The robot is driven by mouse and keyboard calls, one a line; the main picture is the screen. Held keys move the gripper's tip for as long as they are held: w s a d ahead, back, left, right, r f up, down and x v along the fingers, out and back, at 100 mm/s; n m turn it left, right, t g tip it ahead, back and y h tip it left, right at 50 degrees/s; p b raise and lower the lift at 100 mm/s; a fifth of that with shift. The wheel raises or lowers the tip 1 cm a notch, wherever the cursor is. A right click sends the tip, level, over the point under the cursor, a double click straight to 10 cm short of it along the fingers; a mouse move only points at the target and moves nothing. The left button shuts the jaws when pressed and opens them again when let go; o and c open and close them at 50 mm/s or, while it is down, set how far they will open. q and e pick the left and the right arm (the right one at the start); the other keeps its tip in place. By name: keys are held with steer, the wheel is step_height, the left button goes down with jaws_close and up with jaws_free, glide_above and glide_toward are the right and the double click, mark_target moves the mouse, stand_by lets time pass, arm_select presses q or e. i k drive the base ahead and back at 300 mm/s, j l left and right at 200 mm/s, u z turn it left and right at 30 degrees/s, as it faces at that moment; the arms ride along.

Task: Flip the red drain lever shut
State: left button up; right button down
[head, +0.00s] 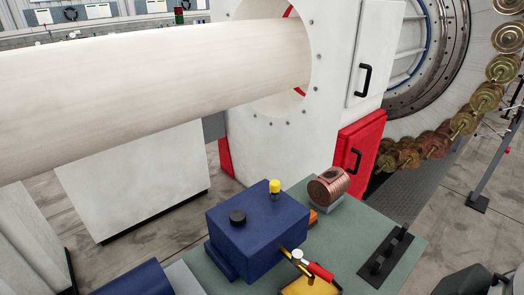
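The red drain lever (320,271) is at the lower middle of the head view. It slants down to the right, roughly along the line of a short brass pipe (288,254) that comes out of a dark blue box (258,232). A pale round part sits at the lever's upper end. Below the lever is a yellow tray (308,288), cut off by the bottom edge of the picture. Neither gripper's fingers show. A dark grey shape at the bottom right corner may be part of my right arm, but I cannot tell.
The blue box stands on a green bench top (350,228), with a yellow cap (275,187) and a black cap (237,217) on top. A copper-wound spool (328,187) stands behind it. A black slotted block (386,255) is right of the lever, with bare bench between.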

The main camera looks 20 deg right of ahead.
mark_target(297, 258)
steer(key=z, duration=1.15)
steer(key=k+l+u, duration=0.2)
steer(key=l, duration=0.15)
